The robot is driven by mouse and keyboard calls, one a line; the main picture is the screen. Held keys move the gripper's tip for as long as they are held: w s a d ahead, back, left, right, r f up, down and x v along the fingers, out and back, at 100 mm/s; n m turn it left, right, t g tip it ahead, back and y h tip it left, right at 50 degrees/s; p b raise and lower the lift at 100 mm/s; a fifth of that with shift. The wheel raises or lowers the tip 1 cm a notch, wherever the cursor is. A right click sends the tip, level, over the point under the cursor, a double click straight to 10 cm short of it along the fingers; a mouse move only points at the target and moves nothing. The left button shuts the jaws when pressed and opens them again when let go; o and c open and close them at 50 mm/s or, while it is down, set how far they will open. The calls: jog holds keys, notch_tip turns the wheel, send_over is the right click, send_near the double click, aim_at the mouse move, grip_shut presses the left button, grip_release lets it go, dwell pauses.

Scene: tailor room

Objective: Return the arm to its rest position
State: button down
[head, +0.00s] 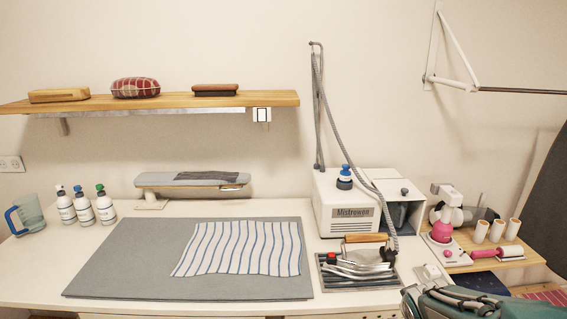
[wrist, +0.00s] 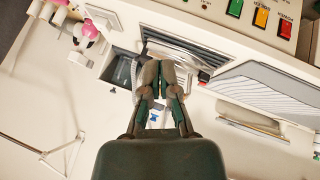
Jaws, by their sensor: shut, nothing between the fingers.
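My gripper (wrist: 159,70) shows in the middle of the wrist view, with its two dark fingers together and nothing between them. Behind the fingers, the wrist view shows a white surface and a dark opening (wrist: 122,68). Dark green parts of my arm show at the bottom right corner of the head view, low in front of the table. The fingertips cannot be made out clearly there.
A steam station (head: 348,213) stands right of centre, with an iron (head: 365,260) on a rest before it. Striped cloth (head: 240,248) lies on a grey mat (head: 120,262). Several bottles (head: 84,208), a jug (head: 28,214) and a sleeve board (head: 190,180) stand behind or left.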

jog(key=s+a+r+m+g+y, duration=0.1)
jog(key=s+a+r, duration=0.3)
jog(key=s, duration=0.5)
jog(key=s+a+r+m+y, duration=0.1)
jog(key=s+a+r, duration=0.3)
jog(key=s+a, duration=0.3)
jog(key=shift+s+a+r+m+g+y, duration=0.25)
jog(key=shift+s+m+g+y, duration=0.15)
jog(key=shift+s, duration=0.5)
